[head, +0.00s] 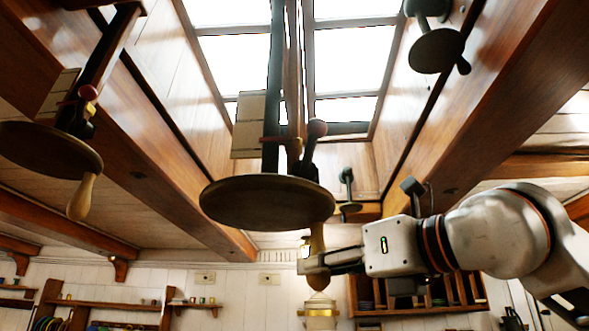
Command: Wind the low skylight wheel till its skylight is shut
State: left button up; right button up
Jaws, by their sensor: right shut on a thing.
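A dark round skylight wheel (262,203) hangs at the centre on a dark vertical shaft (273,90). A wooden handle (317,238) points down from the right side of its rim. My right gripper (316,268) comes in from the right and is shut on this handle, just below the rim. The fingers hide part of the handle. The skylight (348,60) is overhead, with bright panes in a grid of bars. I cannot tell how far its panes stand open. My left gripper is not in view.
Another wheel (40,150) with a wooden handle (82,197) hangs at the left. A further dark wheel (436,52) is at the upper right, and a small one (348,208) is farther back. Wooden beams (160,150) flank the opening. A shelf rack (440,295) is behind my arm.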

jog(key=shift+s, duration=0.1)
jog(key=s+a+b, duration=0.2)
jog(key=s+b, duration=0.1)
jog(key=s, duration=0.7)
jog(key=shift+s+b, duration=0.2)
jog(key=shift+b, duration=0.15)
jog(key=shift+a, duration=0.1)
jog(key=a, duration=0.1)
jog(key=s+a, duration=0.1)
jog(key=a, duration=0.3)
jog(key=shift+s, duration=0.3)
